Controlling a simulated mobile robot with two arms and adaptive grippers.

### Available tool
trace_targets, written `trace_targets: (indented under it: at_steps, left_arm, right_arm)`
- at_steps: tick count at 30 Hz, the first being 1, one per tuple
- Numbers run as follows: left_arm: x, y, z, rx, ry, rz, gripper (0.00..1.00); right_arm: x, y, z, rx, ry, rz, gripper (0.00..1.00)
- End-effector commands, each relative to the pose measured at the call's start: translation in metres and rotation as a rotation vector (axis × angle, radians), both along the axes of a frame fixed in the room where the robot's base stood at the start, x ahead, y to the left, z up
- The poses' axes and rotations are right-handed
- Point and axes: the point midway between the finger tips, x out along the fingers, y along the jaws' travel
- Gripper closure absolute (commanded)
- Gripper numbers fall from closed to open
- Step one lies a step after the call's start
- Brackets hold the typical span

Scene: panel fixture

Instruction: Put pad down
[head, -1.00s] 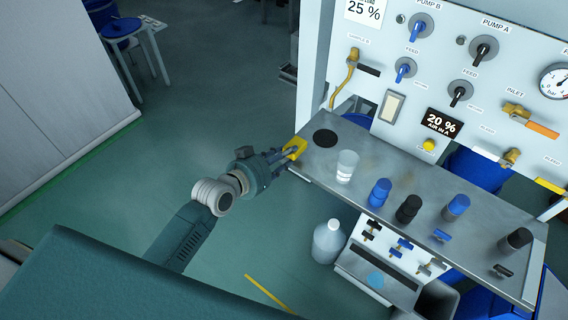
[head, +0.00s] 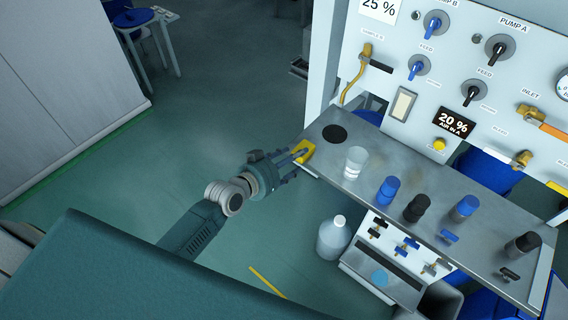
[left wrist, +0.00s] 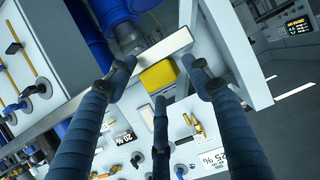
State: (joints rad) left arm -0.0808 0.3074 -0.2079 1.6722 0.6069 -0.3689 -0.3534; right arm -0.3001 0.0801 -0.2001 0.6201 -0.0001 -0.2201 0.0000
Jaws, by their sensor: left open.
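The yellow pad (head: 305,151) is at the left end of the grey metal shelf, by its near corner. My left gripper (head: 295,160) comes in from the left beside that end, with its fingers at the pad. In the left wrist view the yellow pad (left wrist: 158,76) shows beyond and between the spread fingers of my left gripper (left wrist: 163,75). A gap shows on each side of it, so the fingers are open. I cannot tell whether a finger still touches it. My right gripper is in neither view.
A large bottle (head: 334,237) stands below.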

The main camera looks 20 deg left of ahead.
Motion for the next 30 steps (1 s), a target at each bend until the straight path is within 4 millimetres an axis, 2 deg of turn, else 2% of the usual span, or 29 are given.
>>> trace_targets:
  at_steps: [1, 5, 9, 15, 21, 27, 30]
  left_arm:
    - [-0.002, 0.0, -0.005, -0.003, 0.002, 0.0, 0.49]
    - [-0.025, 0.008, 0.005, 0.001, 0.002, -0.001, 0.49]
    - [-0.054, 0.019, 0.006, 0.003, 0.002, -0.002, 0.49]
    - [-0.084, 0.031, 0.022, 0.001, 0.003, -0.001, 0.49]
    - [-0.097, 0.035, 0.03, -0.001, 0.0, 0.0, 0.49]
    - [-0.097, 0.036, 0.03, -0.001, 0.0, 0.0, 0.49]
    - [-0.098, 0.039, 0.022, 0.002, 0.013, 0.009, 0.49]
  right_arm:
    - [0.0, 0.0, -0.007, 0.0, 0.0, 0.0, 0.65]
    - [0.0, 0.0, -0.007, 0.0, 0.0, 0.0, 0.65]
    - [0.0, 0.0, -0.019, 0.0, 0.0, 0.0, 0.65]
    - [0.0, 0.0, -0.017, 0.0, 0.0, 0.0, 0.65]
    - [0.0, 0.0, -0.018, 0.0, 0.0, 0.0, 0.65]
    - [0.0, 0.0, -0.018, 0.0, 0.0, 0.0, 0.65]
    - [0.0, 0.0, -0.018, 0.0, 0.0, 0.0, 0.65]
